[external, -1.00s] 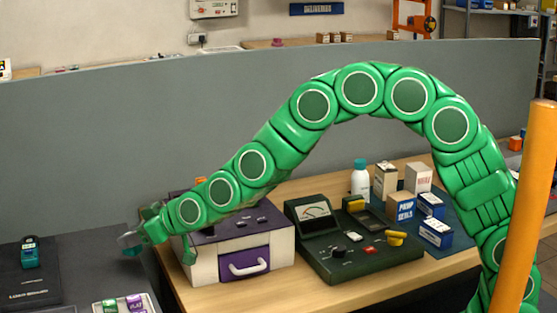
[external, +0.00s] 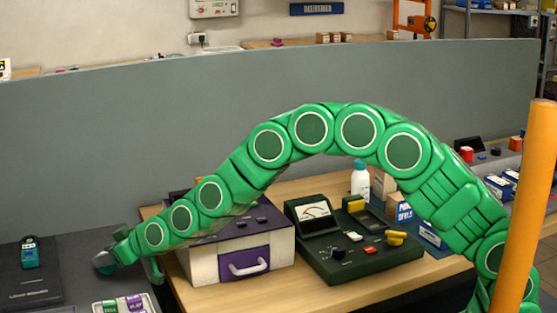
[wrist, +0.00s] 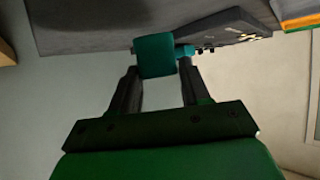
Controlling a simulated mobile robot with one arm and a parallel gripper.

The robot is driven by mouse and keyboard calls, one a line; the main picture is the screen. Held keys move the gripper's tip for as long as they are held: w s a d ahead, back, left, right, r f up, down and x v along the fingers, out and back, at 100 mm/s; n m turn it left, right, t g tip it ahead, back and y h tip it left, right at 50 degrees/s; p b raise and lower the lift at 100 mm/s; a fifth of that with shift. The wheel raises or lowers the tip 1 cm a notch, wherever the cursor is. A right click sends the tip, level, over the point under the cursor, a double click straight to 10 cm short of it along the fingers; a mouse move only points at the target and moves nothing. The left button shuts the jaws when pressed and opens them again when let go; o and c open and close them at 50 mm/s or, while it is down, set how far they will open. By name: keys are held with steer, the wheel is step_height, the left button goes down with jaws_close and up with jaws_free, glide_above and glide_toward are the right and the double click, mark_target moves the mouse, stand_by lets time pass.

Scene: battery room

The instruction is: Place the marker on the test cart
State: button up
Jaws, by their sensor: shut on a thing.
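My gripper (external: 106,262) is at the left end of my green arm, low over or at the dark grey top (external: 75,262) on the left. This top looks like the test cart. In the wrist view my gripper (wrist: 158,68) is shut on a teal block, which I take for the marker (wrist: 155,54). The block sits between the fingertips, with a small blue-teal piece at its right. In the external view the marker is small and hard to tell at the gripper's tip. I cannot tell whether it touches the top.
A dark board (external: 28,284) bearing a teal device (external: 30,252) lies left of my gripper. A tray (external: 150,302) with green and purple items is in front. A white and purple case (external: 205,262) and a green meter (external: 360,262) stand on the wooden bench. A grey partition (external: 80,150) is behind.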

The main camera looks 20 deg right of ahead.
mark_target(111, 267)
steer(key=shift+w+a+f, duration=0.2)
steer(key=shift+a+f, duration=0.05)
steer(key=shift+f, duration=1.55)
steer(key=o, duration=1.1)
steer(key=shift+f, duration=0.1)
steer(key=shift+c, duration=0.2)
steer(key=shift+s+d+r, duration=0.25)
steer(key=shift+d+r, duration=0.05)
steer(key=v, duration=1.1)
steer(key=shift+d, duration=0.15)
